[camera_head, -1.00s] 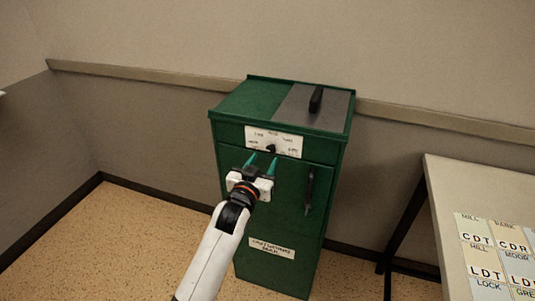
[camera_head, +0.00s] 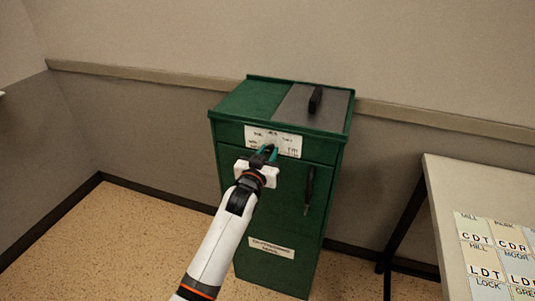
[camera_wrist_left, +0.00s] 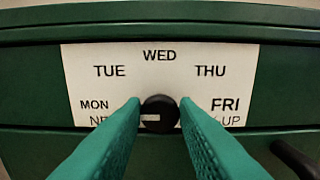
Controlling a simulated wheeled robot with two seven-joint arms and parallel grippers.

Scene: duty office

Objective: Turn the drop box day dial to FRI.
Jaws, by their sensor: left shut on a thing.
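The green drop box (camera_head: 232,165) stands against the wall. A white day label (camera_head: 290,140) is on its upper front. In the left wrist view the label (camera_wrist_left: 160,75) reads MON, TUE, WED, THU and FRI in an arc. The round black day dial (camera_wrist_left: 160,110) is below WED, its pale mark lying to the left, on the MON side. My left gripper (camera_head: 265,152) is at the dial, its teal fingers (camera_wrist_left: 160,118) shut on the dial from both sides. The fingers hide part of the lower label text. My right gripper is not in view.
A grey lid plate with a black handle (camera_head: 316,98) is on top of the box. A dark vertical handle (camera_head: 309,190) is on its front. A table (camera_head: 450,200) with lettered cards stands at the right. Floor is clear at the left.

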